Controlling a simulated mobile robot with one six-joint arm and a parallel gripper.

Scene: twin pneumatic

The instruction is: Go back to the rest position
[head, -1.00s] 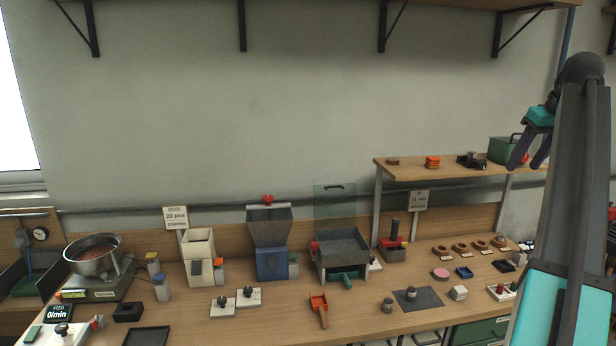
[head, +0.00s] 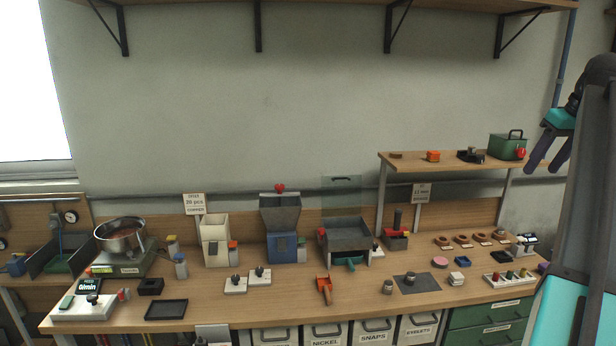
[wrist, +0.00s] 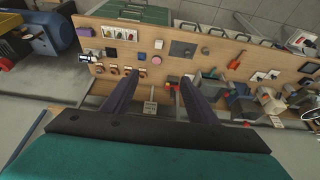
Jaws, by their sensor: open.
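My gripper (head: 547,158) is at the right of the head view, raised in front of the wall beside the upper shelf. Its two dark fingers point down and stand apart with nothing between them. In the wrist view my gripper (wrist: 155,80) also shows open and empty, with the workbench (wrist: 215,60) well beyond the fingertips. The rest position has no visible marker.
The workbench (head: 240,308) holds a steel bowl (head: 120,236), a blue hopper machine (head: 281,247), a grey tray machine (head: 345,243) and an orange scoop (head: 325,288). A raised shelf (head: 450,162) carries a green box (head: 508,146). The wall space above is free.

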